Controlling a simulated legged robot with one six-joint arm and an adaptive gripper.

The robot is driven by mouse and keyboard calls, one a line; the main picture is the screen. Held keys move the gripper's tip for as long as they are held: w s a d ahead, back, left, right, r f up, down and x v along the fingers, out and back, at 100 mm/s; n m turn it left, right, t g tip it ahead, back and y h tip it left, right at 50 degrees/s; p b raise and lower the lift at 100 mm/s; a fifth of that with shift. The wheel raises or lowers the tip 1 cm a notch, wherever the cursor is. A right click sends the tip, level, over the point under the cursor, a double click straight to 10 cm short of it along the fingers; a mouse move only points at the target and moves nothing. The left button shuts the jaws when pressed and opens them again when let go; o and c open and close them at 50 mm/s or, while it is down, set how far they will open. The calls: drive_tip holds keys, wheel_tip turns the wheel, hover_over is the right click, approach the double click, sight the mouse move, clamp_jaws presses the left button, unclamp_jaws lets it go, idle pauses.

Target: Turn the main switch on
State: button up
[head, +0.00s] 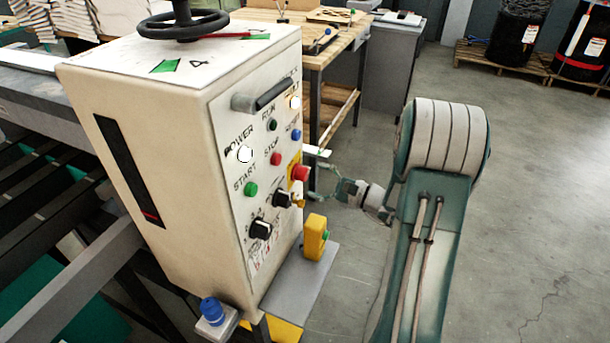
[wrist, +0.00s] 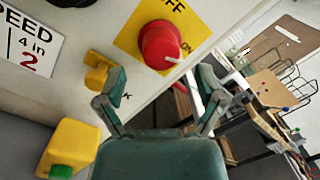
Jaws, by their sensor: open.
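The main switch is a red round knob (wrist: 160,47) on a yellow plate (wrist: 133,36) lettered OFF at the top and ON at the right. A white mark on the knob points to its lower right side, close to the ON lettering. In the head view the knob (head: 299,173) sits at the right edge of the cream control box (head: 190,130). My gripper (wrist: 162,77) is open and empty, its fingers spread below and to either side of the knob, apparently not touching it. In the head view my gripper (head: 326,180) is just right of the box.
A small brass-yellow piece (wrist: 97,72) sticks out from the panel beside my left finger. A yellow block with a green button (wrist: 70,148) stands lower left; the head view shows it too (head: 315,238). A wooden workbench (head: 310,45) is behind.

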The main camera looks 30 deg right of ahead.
drive_tip(key=v, duration=0.8)
drive_tip(key=shift+d, duration=0.1)
drive_tip(key=s+a+r+n+g+h, duration=0.1)
drive_tip(key=s+a+r+n+g, duration=0.2)
drive_tip(key=a+n+g, duration=0.5)
drive_tip(key=s+a+r+n+g, duration=0.2)
drive_tip(key=s+a+g, duration=0.15)
drive_tip(key=a, duration=0.75)
drive_tip(key=s+a+r+n+t+h, duration=0.2)
drive_tip(key=s+r+n+h, duration=0.4)
drive_tip(key=s+n+h, duration=0.3)
drive_tip(key=shift+s+a+r+n+h, duration=0.2)
drive_tip(key=shift+s+a+n+h, duration=0.1)
drive_tip(key=shift+s+a+h, duration=0.4)
drive_tip(key=shift+w+d, duration=0.15)
drive_tip(key=shift+w, duration=0.1)
